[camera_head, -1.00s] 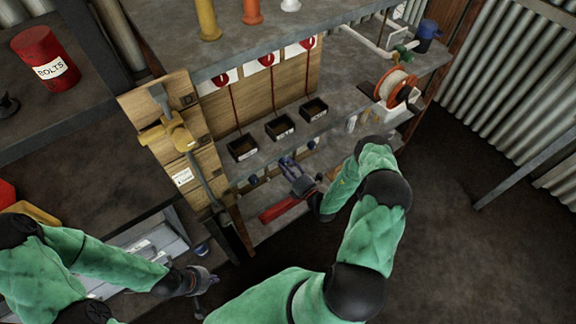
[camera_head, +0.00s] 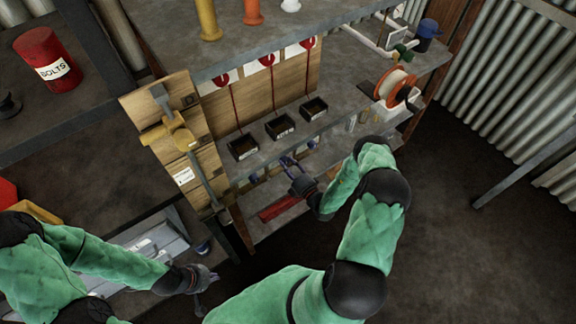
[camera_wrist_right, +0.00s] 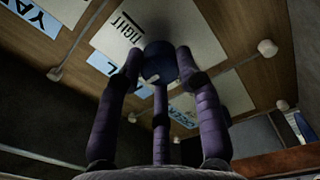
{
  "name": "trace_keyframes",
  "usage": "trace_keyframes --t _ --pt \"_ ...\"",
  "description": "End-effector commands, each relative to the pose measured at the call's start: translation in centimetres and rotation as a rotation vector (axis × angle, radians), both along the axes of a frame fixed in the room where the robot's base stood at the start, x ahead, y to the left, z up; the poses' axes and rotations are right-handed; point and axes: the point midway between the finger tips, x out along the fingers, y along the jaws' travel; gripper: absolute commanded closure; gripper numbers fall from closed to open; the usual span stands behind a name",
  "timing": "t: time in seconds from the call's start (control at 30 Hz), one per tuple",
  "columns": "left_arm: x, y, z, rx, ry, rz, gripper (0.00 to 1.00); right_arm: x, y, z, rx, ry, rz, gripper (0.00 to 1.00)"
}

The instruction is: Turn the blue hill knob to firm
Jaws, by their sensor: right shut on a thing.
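The blue knob (camera_wrist_right: 160,62) is round and dark blue. In the right wrist view it sits on a wooden panel beside a white card (camera_wrist_right: 130,25) reading "TIGHT". My right gripper (camera_wrist_right: 160,78) has its fingers closed around the knob from several sides. In the head view my right gripper (camera_head: 288,165) is at the front of the shelf, below the small black trays; the held knob is hidden there. The knob's pointer and the firm mark cannot be made out. My left gripper (camera_head: 205,275) hangs low at the left, away from the knob, its finger opening unclear.
Other pale knobs (camera_wrist_right: 267,47) stand on the panel in the right wrist view. Small black trays (camera_head: 280,126) stand on the shelf above. A red bar-like thing (camera_head: 278,208) lies just below my right gripper. The floor at the right (camera_head: 480,250) is clear.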

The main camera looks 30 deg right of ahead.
Motion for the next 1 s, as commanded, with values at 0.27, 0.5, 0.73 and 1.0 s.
trace_keyframes --t 0.27,0.5,0.73,1.0 --pt "0.0 0.0 0.0 0.000 0.000 0.000 1.00 -0.1 0.1 -0.1 0.001 0.003 0.000 0.40" --pt "0.0 0.0 0.0 0.000 0.000 0.000 1.00 0.0 0.0 0.0 -0.001 0.001 0.000 0.40" --pt "0.0 0.0 0.0 0.000 0.000 0.000 1.00 -1.0 -0.1 -0.1 0.000 0.003 -0.001 0.40" --pt "0.0 0.0 0.0 0.000 0.000 0.000 1.00 -5.9 -0.6 -0.3 0.001 0.005 -0.004 0.40"
